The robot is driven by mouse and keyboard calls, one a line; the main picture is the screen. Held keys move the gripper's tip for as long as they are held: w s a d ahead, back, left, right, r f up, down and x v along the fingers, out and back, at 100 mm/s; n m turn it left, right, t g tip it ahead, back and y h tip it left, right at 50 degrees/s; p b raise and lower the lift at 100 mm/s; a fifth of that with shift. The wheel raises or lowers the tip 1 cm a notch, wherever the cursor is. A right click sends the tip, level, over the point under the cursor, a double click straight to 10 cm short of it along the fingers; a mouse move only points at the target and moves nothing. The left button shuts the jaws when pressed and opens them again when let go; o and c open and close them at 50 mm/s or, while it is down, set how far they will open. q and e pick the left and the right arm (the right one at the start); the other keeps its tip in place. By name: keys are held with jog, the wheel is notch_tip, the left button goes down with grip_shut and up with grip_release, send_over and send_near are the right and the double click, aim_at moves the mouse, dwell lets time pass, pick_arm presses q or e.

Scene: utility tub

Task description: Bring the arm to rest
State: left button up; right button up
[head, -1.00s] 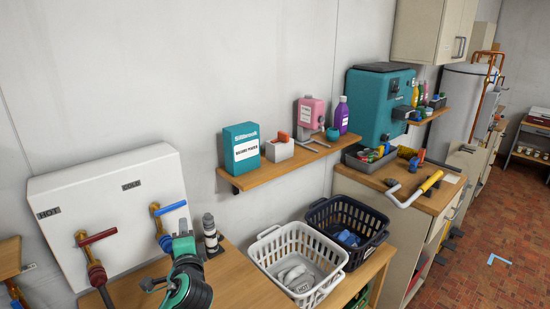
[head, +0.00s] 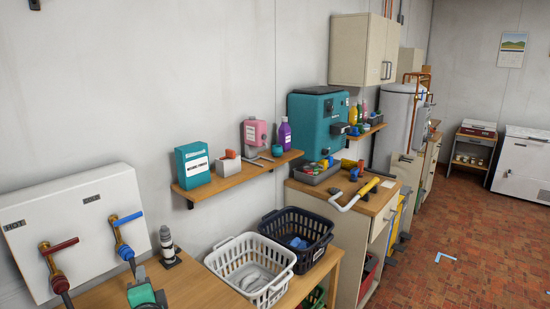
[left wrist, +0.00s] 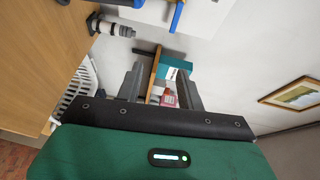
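My left gripper (head: 146,292) is at the bottom left of the head view, cut off by the lower edge, over the wooden counter (head: 185,288). In the left wrist view its two grey fingers stand apart with nothing between them, so the gripper (left wrist: 162,86) is open. Behind the fingers, at a distance, that view shows the wall shelf (left wrist: 155,70) and the teal box (left wrist: 175,66). My right gripper is in neither view.
A white panel with red and blue valve levers (head: 80,230) stands at left. A dark-capped fitting (head: 167,245) is close to my gripper. A white basket (head: 240,278) and a dark basket (head: 318,232) stand to the right. The brick floor (head: 470,250) farther right is mostly clear.

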pick_arm(q)
jog(key=s+d+f+n+g+h, duration=0.25)
jog(key=s+f+n+g, duration=0.3)
jog(key=s+f, duration=0.8)
jog(key=s+d+f+n+g+h, duration=0.2)
jog(key=s+d+f+g+h, duration=0.15)
jog(key=s, duration=0.65)
jog(key=s+d+f+n+g+h, duration=0.25)
jog(key=s+f, duration=0.25)
jog(key=s, duration=0.4)
notch_tip(320, 180, down, 30)
jog(key=s+g, duration=0.1)
jog(key=g, duration=0.1)
jog(key=s+a+f, duration=0.2)
jog(key=s+f, duration=0.7)
jog(key=s+a+f, duration=0.1)
jog(key=s+f, duration=0.8)
jog(key=f, duration=0.1)
jog(key=shift+s+a+f+g+y, duration=0.15)
jog(key=shift+s+a+g+y, duration=0.2)
jog(key=shift+s+a+g, duration=0.1)
